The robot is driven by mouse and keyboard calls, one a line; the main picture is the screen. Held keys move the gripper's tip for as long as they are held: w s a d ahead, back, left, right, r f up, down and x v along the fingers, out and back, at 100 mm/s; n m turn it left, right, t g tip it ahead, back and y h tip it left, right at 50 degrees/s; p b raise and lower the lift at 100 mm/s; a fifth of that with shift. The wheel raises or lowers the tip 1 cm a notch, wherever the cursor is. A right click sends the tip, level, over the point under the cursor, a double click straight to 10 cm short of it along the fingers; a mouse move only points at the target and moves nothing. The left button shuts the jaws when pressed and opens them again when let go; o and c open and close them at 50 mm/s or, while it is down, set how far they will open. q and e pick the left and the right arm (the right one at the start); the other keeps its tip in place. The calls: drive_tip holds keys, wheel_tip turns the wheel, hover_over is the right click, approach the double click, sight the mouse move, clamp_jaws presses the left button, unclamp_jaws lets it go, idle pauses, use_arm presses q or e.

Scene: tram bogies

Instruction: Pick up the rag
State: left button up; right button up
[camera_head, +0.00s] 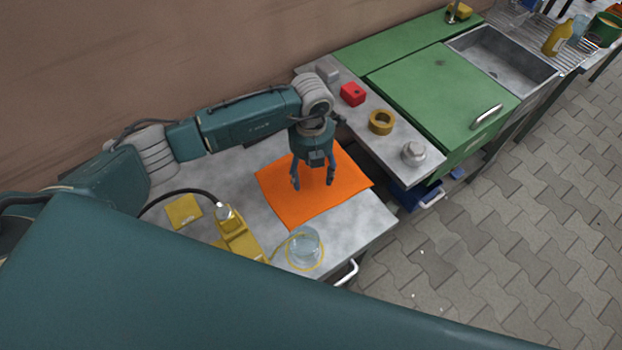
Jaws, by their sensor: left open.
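The orange rag (297,208) lies flat on the grey worktop, near its right end. My left gripper (313,186) points down over the middle of the rag. Its two fingers are spread apart with nothing between them. I cannot tell whether the fingertips touch the cloth. The upper part of the rag is partly hidden behind the gripper. My right gripper is not in view.
Left of the rag are a yellow block (184,211) and a yellow device (238,236) with a black hose. A glass jar (305,246) stands close below the rag. A red block (353,94), brass ring (381,122) and metal knob (413,152) sit on the adjoining ledge.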

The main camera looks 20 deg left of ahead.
use_arm(q)
drive_tip(key=shift+f, duration=0.1)
drive_tip(key=shift+s, duration=0.1)
clamp_jaws()
idle(0.4)
wheel_tip(320, 180, up, 12)
drive_tip(key=p, duration=0.8)
